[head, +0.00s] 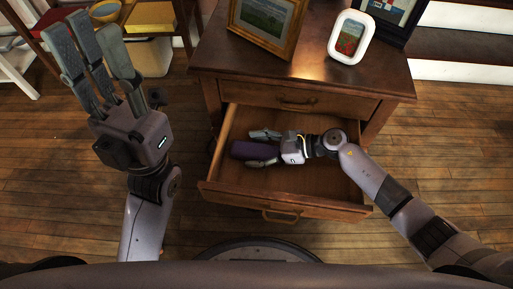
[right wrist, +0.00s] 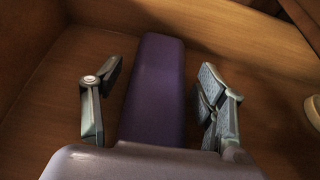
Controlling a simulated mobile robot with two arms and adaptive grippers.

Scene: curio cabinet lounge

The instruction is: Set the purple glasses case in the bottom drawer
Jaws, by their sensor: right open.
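The purple glasses case (head: 250,151) lies in the open bottom drawer (head: 322,177), toward its left side. In the right wrist view the case (right wrist: 158,88) rests on the drawer's wooden floor (right wrist: 65,95). My right gripper (head: 264,148) is inside the drawer, with its fingers on either side of the case. In the right wrist view a gap shows between the case and the fingers of the right gripper (right wrist: 160,105), so it is open. The near end of the case is hidden by the gripper body. My left gripper (head: 92,65) is raised at the left, its fingers extended and empty.
The wooden cabinet (head: 215,50) has a closed upper drawer (head: 297,101) above the open one. Picture frames (head: 268,22) and a white-framed picture (head: 351,37) stand on its top. Floor is clear around the drawer.

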